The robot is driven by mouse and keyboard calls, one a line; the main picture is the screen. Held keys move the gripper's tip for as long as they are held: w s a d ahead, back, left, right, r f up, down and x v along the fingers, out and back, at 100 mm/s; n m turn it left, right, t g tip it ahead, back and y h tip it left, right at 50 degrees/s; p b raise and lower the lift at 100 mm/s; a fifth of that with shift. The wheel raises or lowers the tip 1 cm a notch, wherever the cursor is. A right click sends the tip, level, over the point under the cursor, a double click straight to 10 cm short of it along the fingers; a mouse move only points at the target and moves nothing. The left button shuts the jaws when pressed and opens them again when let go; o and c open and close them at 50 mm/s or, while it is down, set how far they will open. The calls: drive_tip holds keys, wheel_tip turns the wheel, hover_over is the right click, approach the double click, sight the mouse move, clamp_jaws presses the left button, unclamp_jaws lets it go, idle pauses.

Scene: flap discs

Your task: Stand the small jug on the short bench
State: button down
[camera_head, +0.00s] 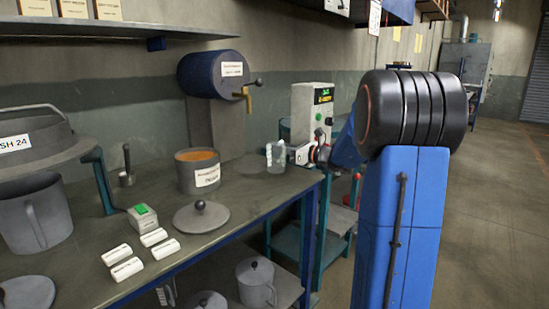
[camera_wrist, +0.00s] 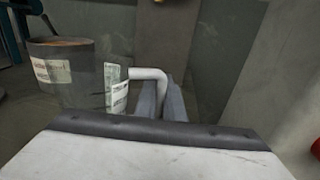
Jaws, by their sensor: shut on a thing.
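The small jug (camera_head: 276,158) is clear or pale, with a printed label, and looks upright over the far right end of the long grey workbench (camera_head: 245,190). My gripper (camera_head: 293,153) reaches it from the right. In the wrist view my gripper (camera_wrist: 162,98) is shut on the white handle of the jug (camera_wrist: 116,92). I cannot tell whether the jug's base touches the bench top. A lower teal-framed stand (camera_head: 340,220) is beyond the workbench's right end, partly hidden by my arm; I cannot tell whether it is the short bench.
A grey pot with orange contents (camera_head: 198,178) stands left of the jug, also in the wrist view (camera_wrist: 62,85). A knobbed lid (camera_head: 201,217) lies in front. A blue drum (camera_head: 210,72) on a grey post is behind; a display box (camera_head: 312,112) stands behind my gripper.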

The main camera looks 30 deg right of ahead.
wheel_tip(320, 180, down, 4)
drive_tip(key=shift+r, duration=0.2)
drive_tip(key=c, duration=1.9)
unclamp_jaws()
drive_tip(key=shift+o, duration=0.2)
drive_tip(key=shift+s, duration=0.1)
drive_tip(key=v, duration=1.2)
drive_tip(key=shift+d+r, duration=0.1)
